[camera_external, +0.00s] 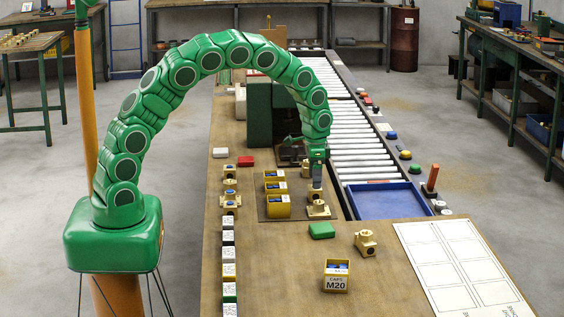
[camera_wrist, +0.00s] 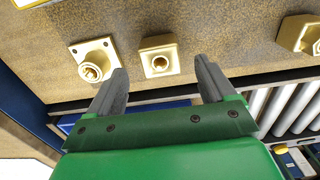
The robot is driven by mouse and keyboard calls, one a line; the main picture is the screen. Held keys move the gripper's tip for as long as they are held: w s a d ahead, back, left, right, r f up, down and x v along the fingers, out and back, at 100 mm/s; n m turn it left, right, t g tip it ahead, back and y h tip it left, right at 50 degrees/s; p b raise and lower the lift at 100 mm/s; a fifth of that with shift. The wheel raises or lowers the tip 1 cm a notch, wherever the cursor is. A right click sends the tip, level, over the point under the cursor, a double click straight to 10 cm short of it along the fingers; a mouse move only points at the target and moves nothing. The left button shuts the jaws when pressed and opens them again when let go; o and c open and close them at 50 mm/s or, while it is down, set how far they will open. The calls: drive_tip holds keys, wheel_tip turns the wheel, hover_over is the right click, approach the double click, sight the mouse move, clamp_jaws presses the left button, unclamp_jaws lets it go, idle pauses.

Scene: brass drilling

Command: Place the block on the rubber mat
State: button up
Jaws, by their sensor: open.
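A square brass block (camera_wrist: 159,56) with a round hole shows in the wrist view, resting on a speckled brown surface just ahead of and between my fingertips. A flanged brass fitting (camera_wrist: 96,62) sits left of it, close to my left finger. My gripper (camera_wrist: 161,80) is open, its grey fingers apart and empty. In the external view my gripper (camera_external: 317,184) points down over the right edge of the dark brown mat (camera_external: 273,222), just behind a brass fitting (camera_external: 318,209). The square block is not clearly visible there; my gripper may hide it.
Yellow bins (camera_external: 277,208) stand on the mat's left part. A blue tray (camera_external: 390,200) and roller conveyor (camera_external: 362,150) lie to the right. A green block (camera_external: 321,230), another brass fitting (camera_external: 366,242) and an M20 caps bin (camera_external: 336,275) are nearer the front.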

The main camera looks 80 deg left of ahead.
wheel_tip(320, 180, up, 7)
idle(0.3)
drive_tip(key=s+d+r, duration=0.5)
drive_tip(key=s+d, duration=0.1)
drive_tip(key=s, duration=0.4)
drive_tip(key=s+d+r+g, duration=0.1)
drive_tip(key=s+d+r, duration=0.5)
drive_tip(key=s, duration=0.4)
drive_tip(key=s+d+r, duration=0.3)
drive_tip(key=s+d, duration=0.4)
drive_tip(key=s, duration=0.3)
drive_tip(key=s+d, duration=0.4)
drive_tip(key=s, duration=1)
drive_tip(key=shift+f+g, duration=0.25)
drive_tip(key=shift+g, duration=0.15)
drive_tip(key=shift+o, duration=0.5)
